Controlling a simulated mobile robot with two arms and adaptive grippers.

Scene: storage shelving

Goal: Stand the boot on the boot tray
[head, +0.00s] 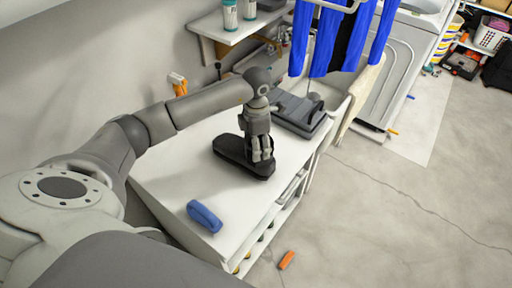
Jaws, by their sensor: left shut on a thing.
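A dark, low boot (230,146) is on the white tabletop, its long sole running from the upper left to the lower right. My left gripper (262,153) comes down over the boot from above and is shut on it. The gripper's fingers and wrist hide the middle and upper part of the boot. I cannot tell whether the sole touches the table. The dark grey boot tray (292,122) lies just behind and to the right of the gripper, near the table's far end. My right gripper is not in view.
A blue object (204,215) lies on the table's near part. The white table (178,183) is otherwise clear in front. Blue cloths (332,40) hang behind the tray. A wall shelf (228,32) holds bottles. An orange object (287,260) lies on the floor.

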